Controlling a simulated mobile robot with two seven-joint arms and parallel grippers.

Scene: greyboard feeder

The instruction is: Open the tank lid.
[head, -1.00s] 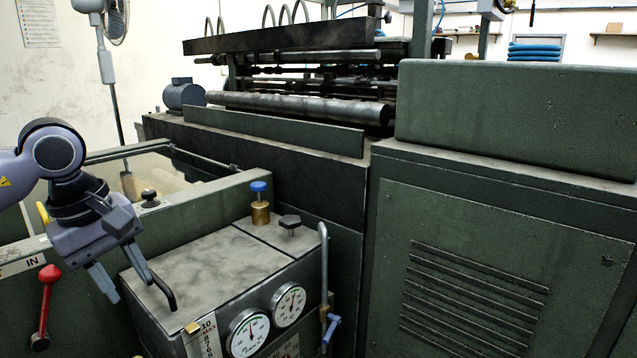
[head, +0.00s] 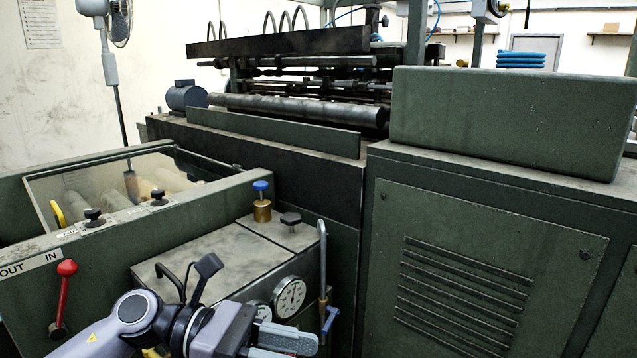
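The tank is a dark box with two gauges on its front, one (head: 289,297) clear and the other partly behind my gripper. Its worn grey lid (head: 215,255) lies flat and shut. A black bent handle (head: 170,276) rises at the lid's front left. My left gripper (head: 302,347) is low in front of the tank, right of the handle and apart from it. Its fingers point right, look parted and hold nothing I can see; the lower one runs toward the picture's bottom edge. My arm hides part of the tank front. My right gripper is out of view.
A brass valve with a blue knob (head: 261,200) and a black knob (head: 291,220) stand behind the lid. A vertical pipe (head: 322,262) rises at its right. A red lever (head: 63,295) is at left. A large green cabinet (head: 470,265) fills the right.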

